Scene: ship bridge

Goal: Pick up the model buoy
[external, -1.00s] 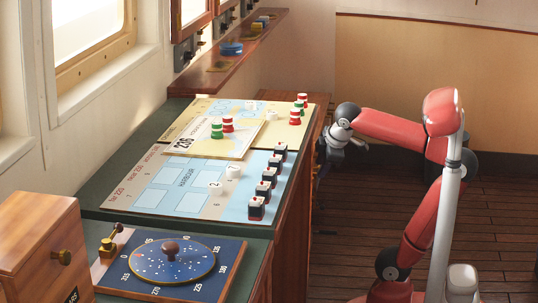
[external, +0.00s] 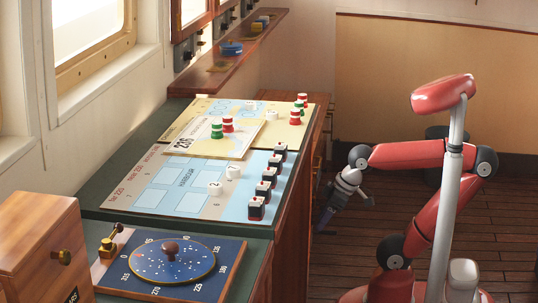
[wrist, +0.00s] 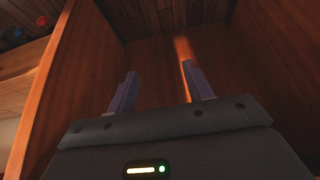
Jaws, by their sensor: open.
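Several small model buoys stand upright on the charts in the external view. A green-banded buoy (external: 217,129) and a red-banded buoy (external: 228,124) stand on the raised chart sheet. A small group of red and green buoys (external: 296,117) stands at the chart table's far right edge. I cannot tell which one the task means. My gripper (external: 335,215) hangs beside the cabinet, below the table top and away from all the buoys. In the wrist view my gripper (wrist: 160,85) is open and empty, facing wood panels. The wrist view shows no buoy clearly.
Black-and-white blocks (external: 263,188) line the right edge of the harbour chart (external: 175,200). White numbered pieces (external: 233,171) stand on it. A compass board (external: 170,262) and wooden box (external: 40,240) are in front. The plank floor (external: 335,265) right of the cabinet is open.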

